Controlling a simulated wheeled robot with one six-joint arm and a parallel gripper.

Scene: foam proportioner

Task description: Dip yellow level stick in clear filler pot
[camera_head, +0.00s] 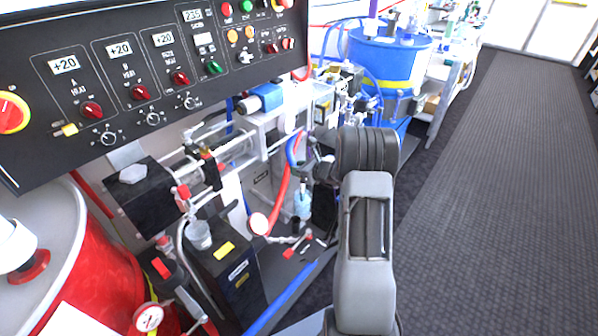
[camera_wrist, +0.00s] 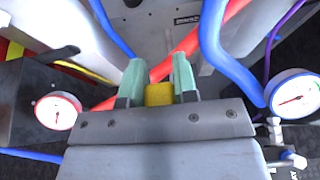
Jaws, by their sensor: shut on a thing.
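My gripper (camera_wrist: 158,82) has pale green fingertips, closed on a yellow piece that I take for the yellow level stick (camera_wrist: 159,94). Only a short, blocky part of it shows between the fingers; the rest is hidden. In the head view my arm reaches in from the bottom right, and its wrist is among hoses in front of the machine. The stick cannot be made out there. A small clear cup, which looks like the clear filler pot (camera_head: 199,236), stands on a black box at lower left, well left of my wrist. It does not clearly show in the wrist view.
Red and blue hoses cross close around my gripper, with a pressure gauge (camera_wrist: 58,111) at left and another (camera_wrist: 293,92) at right. A control panel (camera_head: 150,75) overhangs the upper left. A red drum (camera_head: 95,260) stands at lower left. The grey floor (camera_head: 500,200) at right is clear.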

